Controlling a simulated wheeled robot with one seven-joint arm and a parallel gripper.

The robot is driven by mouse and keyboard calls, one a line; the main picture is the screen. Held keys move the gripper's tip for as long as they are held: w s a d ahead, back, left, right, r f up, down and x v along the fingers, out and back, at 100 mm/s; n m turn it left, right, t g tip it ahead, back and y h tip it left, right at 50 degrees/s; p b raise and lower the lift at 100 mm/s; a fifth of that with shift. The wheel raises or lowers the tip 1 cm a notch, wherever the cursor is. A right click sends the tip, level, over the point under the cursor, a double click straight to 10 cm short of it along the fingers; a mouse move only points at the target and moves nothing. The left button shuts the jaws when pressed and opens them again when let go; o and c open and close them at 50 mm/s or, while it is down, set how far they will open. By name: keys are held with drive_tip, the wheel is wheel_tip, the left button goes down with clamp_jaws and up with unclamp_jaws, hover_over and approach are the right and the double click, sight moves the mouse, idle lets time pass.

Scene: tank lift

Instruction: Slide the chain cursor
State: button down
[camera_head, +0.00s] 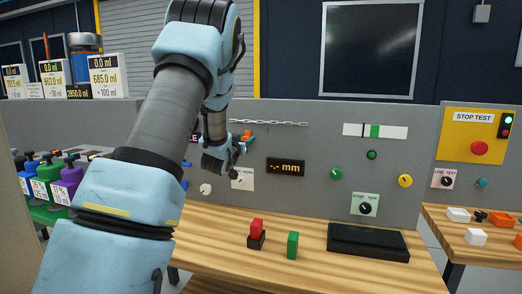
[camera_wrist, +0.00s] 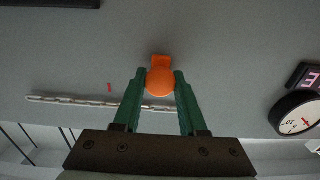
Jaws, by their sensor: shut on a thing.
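The chain cursor, an orange piece with a round knob (camera_wrist: 160,81), sits at the grey panel in the wrist view. It also shows small and partly hidden in the head view (camera_head: 247,134). My gripper (camera_wrist: 160,76) has its green fingers on both sides of the knob and is shut on it. In the head view my gripper (camera_head: 241,144) is at the panel, largely hidden behind my wrist. A thin metal chain (camera_head: 268,123) runs along the panel to the right of the cursor. In the wrist view the chain (camera_wrist: 60,101) passes behind the fingers.
A display reading "mm" (camera_head: 285,168) is on the panel below the chain. In the wrist view a round dial (camera_wrist: 297,115) is at the right.

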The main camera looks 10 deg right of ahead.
drive_tip(key=w+a, duration=0.2)
drive_tip(key=a, duration=0.1)
drive_tip(key=a+b, duration=0.1)
drive_tip(key=a, duration=0.1)
drive_tip(key=shift+w+a, duration=0.1)
drive_tip(key=shift+w, duration=0.3)
drive_tip(key=shift+c, duration=2.4)
unclamp_jaws()
drive_tip(key=b+v, duration=0.3)
drive_tip(key=v, duration=0.8)
drive_tip(key=shift+b, duration=0.35)
drive_tip(key=shift+w+r, duration=0.1)
